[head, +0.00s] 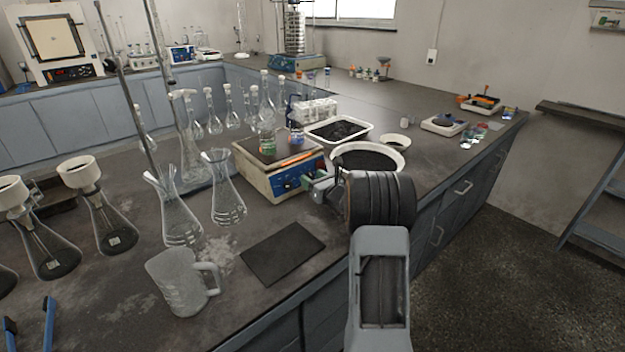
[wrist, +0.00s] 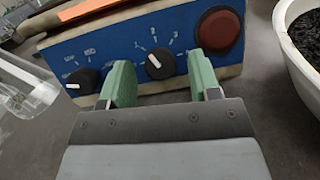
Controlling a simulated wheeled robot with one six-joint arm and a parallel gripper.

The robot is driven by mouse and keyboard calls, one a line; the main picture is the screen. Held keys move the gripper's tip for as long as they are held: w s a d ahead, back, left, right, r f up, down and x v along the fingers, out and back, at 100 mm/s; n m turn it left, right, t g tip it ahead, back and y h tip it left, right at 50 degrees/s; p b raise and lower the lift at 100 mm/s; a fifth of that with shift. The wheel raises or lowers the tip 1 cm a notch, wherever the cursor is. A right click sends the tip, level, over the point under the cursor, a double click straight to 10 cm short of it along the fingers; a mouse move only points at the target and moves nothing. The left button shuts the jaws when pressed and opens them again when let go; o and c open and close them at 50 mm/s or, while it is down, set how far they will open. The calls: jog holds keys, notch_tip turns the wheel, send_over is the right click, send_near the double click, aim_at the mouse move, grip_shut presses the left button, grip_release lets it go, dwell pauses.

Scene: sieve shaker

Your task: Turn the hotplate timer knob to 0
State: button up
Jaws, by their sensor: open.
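The hotplate (head: 262,181) is a cream box with a dark top and a blue front panel, standing on the bench. In the wrist view its panel (wrist: 115,52) carries two black knobs and a red button (wrist: 219,31). The right knob (wrist: 161,66) has digits around it and a white pointer towards the upper left. The left knob (wrist: 84,82) has a white pointer to the left; its labels are too blurred to read. My gripper (wrist: 161,82) is open and empty, its green fingers either side of the right knob in the picture. I cannot tell whether they touch it.
Small beakers (head: 267,142) stand on the hotplate. A white bowl of dark grains (head: 368,163) is just right of it. Flasks (head: 227,190) stand to its left. A dark mat (head: 283,253) and a glass jug (head: 178,283) lie in front on the bench.

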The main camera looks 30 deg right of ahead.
jog(key=shift+w, duration=0.15)
jog(key=shift+c, duration=0.5)
jog(key=c, duration=0.8)
